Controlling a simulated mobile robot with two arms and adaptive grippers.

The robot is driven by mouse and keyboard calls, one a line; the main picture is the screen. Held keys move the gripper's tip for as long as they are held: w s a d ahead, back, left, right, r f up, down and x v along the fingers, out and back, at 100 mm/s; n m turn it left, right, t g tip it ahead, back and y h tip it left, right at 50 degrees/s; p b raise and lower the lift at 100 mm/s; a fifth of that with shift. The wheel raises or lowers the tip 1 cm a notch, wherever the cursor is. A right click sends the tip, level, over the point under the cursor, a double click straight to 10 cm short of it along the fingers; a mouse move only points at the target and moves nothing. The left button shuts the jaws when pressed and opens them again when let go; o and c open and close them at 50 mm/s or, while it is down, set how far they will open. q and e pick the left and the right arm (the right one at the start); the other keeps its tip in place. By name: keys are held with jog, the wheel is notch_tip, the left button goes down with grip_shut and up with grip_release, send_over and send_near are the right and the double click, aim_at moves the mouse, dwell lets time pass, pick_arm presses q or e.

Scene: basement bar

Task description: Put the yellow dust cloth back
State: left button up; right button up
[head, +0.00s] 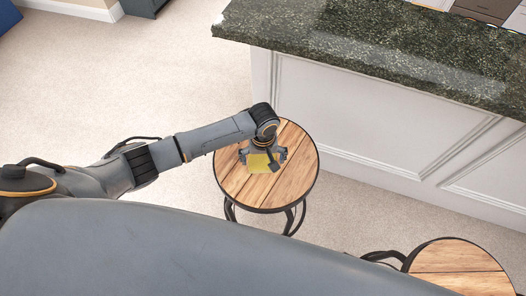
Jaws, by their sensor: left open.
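The yellow dust cloth (259,163) lies on the wooden seat of a round stool (292,184) in the middle of the head view. My left gripper (263,162) reaches in from the left and points down right over the cloth. It is open, and its fingers hide part of the cloth. I cannot tell whether the fingers touch the cloth. My right gripper is not in view.
A bar with a dark green stone top (370,45) and white panelled side (350,115) stands behind and right of the stool. A second wooden stool (460,262) is at the lower right. Pale carpet (130,80) on the left is clear.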

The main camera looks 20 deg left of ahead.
aim_at(263, 162)
pick_arm(q)
notch_tip(263, 162, up, 12)
jog(key=shift+f+b, duration=0.2)
jog(key=shift+b, duration=0.15)
dwell(0.4)
